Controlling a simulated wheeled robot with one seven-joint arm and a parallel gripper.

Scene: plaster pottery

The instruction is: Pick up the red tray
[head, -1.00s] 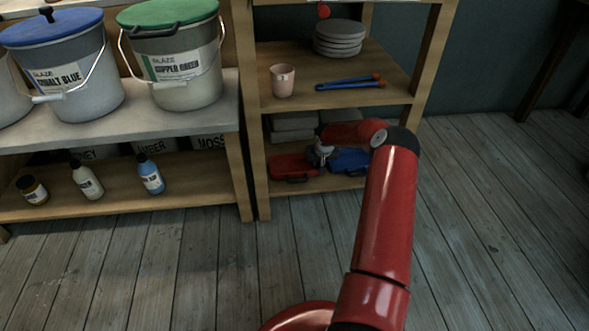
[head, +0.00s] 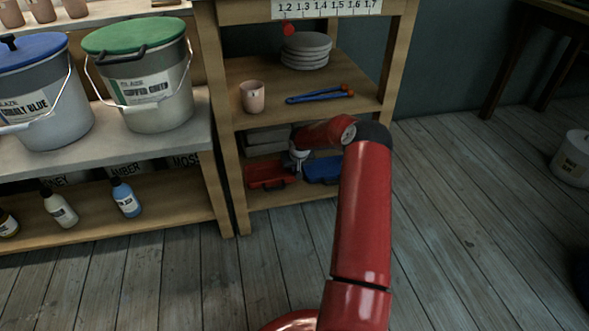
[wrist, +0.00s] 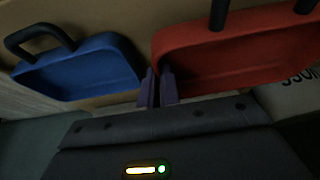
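The red tray (head: 265,177) is on the low shelf of the right-hand rack, with a dark handle at its front. In the wrist view the red tray (wrist: 235,50) fills the upper right. My gripper (head: 299,160) is low between the red tray and the blue tray. In the wrist view the fingers of my gripper (wrist: 157,76) are close together, with the near side wall of the red tray between their tips. They look shut on that wall; the exact contact is dark and partly hidden.
The blue tray (head: 323,168) lies close beside the red one, and shows in the wrist view (wrist: 80,70). Grey blocks (head: 268,138) are behind. The shelf above holds a pink cup (head: 252,97), blue-and-orange tongs (head: 318,94) and grey plates (head: 306,51).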

